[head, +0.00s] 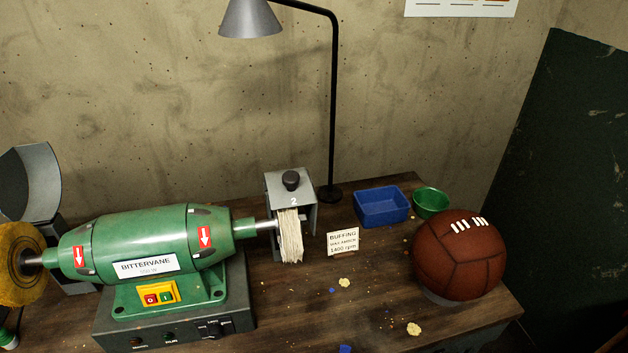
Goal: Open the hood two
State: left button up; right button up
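The hood marked 2 (304,187) is a grey metal box with a dark knob (291,180) on its top. It sits over the pale cloth buffing wheel (290,236) at the right end of the green buffing machine (147,246). The lower front of the wheel shows below the hood's edge. Neither of my grippers is in the head view.
A brown leather ball (459,255) rests on a stand at the right of the wooden table. Behind it are a blue tray (381,207) and a green bowl (430,202). A lamp (250,19) rises behind the hood. A buffing sign (343,241) stands beside the wheel.

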aim_at(289, 187)
jog(key=k+l+z, duration=0.2)
jog(key=k+z, duration=0.2)
jog(key=k+l+z, duration=0.35)
jog(key=i+j, duration=0.05)
jog(key=j, duration=0.05)
